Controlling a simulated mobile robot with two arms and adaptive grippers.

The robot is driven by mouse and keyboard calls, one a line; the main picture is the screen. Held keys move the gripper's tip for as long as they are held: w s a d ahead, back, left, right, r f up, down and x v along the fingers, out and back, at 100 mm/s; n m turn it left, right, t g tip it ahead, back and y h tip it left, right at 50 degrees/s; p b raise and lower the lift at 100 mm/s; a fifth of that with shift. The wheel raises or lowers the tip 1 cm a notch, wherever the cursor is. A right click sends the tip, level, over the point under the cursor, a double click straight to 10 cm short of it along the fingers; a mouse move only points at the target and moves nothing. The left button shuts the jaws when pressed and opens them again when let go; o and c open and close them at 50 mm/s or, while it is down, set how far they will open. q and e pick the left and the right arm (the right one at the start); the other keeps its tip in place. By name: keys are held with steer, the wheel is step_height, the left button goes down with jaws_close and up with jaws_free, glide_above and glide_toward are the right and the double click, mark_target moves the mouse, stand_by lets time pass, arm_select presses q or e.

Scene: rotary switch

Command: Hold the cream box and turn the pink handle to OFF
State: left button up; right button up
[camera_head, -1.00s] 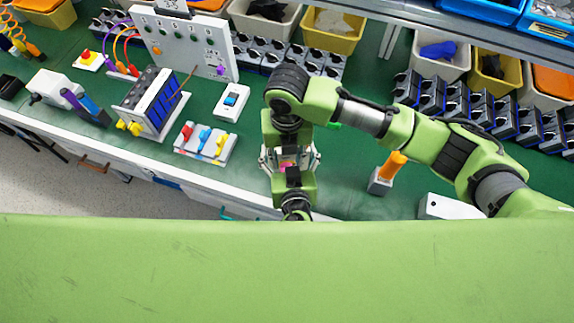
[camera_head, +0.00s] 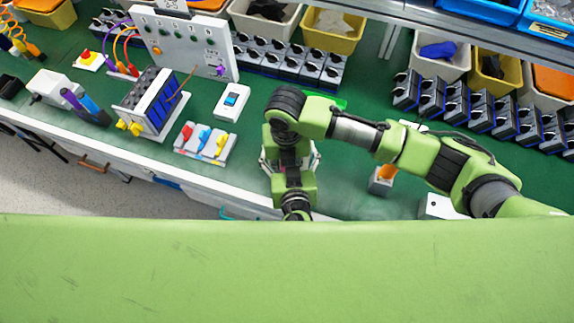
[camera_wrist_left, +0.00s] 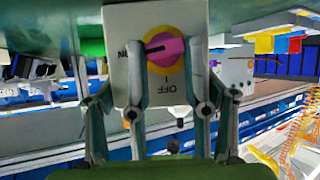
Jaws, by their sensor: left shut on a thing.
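In the head view my right arm (camera_head: 355,130) comes in from the right and bends down over the spot where the box is held, hiding box and handle. I cannot make out the right fingers.
A grey block with an orange handle (camera_head: 386,173) stands to the right, partly behind my right arm. A lever panel (camera_head: 190,152) and a blue rocker switch (camera_head: 231,101) are to the left. Rows of dark switches and bins line the back.

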steer(key=shift+a+h, duration=0.15)
steer(key=shift+h, duration=0.65)
steer(key=o, duration=0.8)
